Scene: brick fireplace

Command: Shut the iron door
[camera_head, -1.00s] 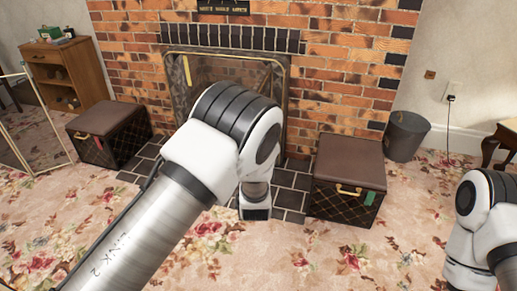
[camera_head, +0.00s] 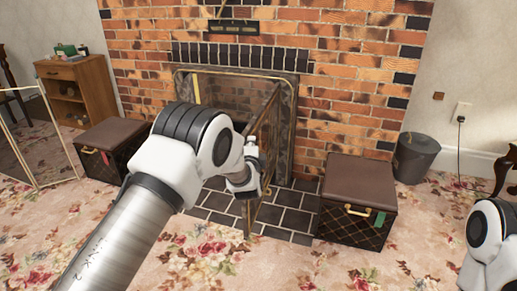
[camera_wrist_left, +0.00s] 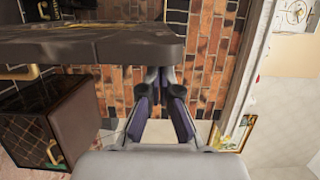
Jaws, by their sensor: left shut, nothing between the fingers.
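The iron door (camera_head: 268,120) of the brick fireplace stands open, swung out over the hearth from the right side of the opening. It shows as a narrow, brass-edged dark panel. My left arm crosses in front of the fireplace, and its wrist is beside the door and hides part of it. My left gripper (camera_wrist_left: 163,84) is shut and empty in the left wrist view, its fingertips close to a dark slab edge. I cannot tell whether they touch it. My right arm shows at the right edge, with its gripper out of frame.
A brown-topped box seat (camera_head: 358,183) stands right of the tiled hearth (camera_head: 285,218), and another (camera_head: 113,136) stands left. A dark bin (camera_head: 414,158) is by the right wall. A wooden cabinet (camera_head: 85,92) stands at the left. The floral carpet in front is clear.

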